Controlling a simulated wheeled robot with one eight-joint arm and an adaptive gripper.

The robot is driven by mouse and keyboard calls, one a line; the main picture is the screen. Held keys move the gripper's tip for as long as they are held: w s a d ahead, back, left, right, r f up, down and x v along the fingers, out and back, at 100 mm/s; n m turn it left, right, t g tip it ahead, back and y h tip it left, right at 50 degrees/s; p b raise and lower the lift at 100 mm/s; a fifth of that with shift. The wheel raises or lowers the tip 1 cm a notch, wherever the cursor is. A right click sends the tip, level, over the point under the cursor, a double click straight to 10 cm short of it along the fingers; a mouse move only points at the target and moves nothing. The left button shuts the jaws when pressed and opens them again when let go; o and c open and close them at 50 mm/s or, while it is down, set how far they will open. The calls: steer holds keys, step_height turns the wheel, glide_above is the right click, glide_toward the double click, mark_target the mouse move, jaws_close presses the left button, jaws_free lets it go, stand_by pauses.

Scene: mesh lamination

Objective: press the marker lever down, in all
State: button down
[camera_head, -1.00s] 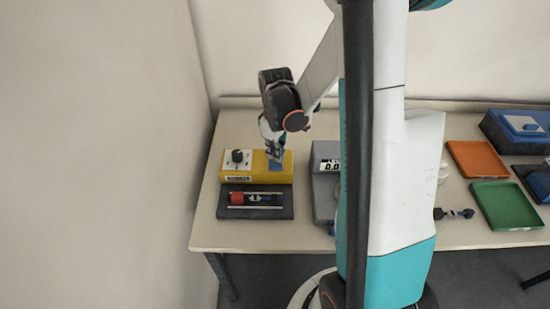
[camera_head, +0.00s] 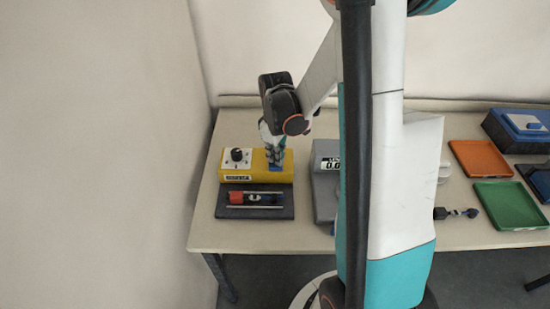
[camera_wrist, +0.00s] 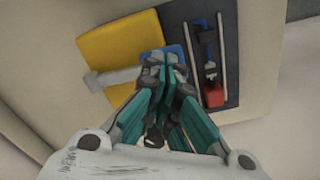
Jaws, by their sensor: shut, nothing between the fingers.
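A yellow box (camera_head: 240,171) stands on the left of the table, with a white dial panel and black knob (camera_head: 236,156) on its left part. A blue lever (camera_head: 276,167) is at its right end and looks low against the box. My gripper (camera_head: 274,160) points down with its fingertips at the lever, seemingly touching it; they partly cover it. In the wrist view the shut, empty fingers (camera_wrist: 160,65) overlap the blue lever (camera_wrist: 178,50) beside the yellow body (camera_wrist: 105,45).
A dark tray (camera_head: 227,213) in front of the box holds a red-and-blue piece (camera_head: 236,198) between two pale rails. A grey device with a display (camera_head: 327,181) stands to the right. Orange (camera_head: 478,157) and green (camera_head: 510,205) trays lie farther right. My arm hides the table's middle.

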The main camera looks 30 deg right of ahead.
steer(key=shift+f+b, duration=1.25)
steer(key=shift+f, duration=0.35)
steer(key=shift+r, duration=0.1)
steer(key=shift+r+p, duration=3.15)
steer(key=shift+r, duration=1.45)
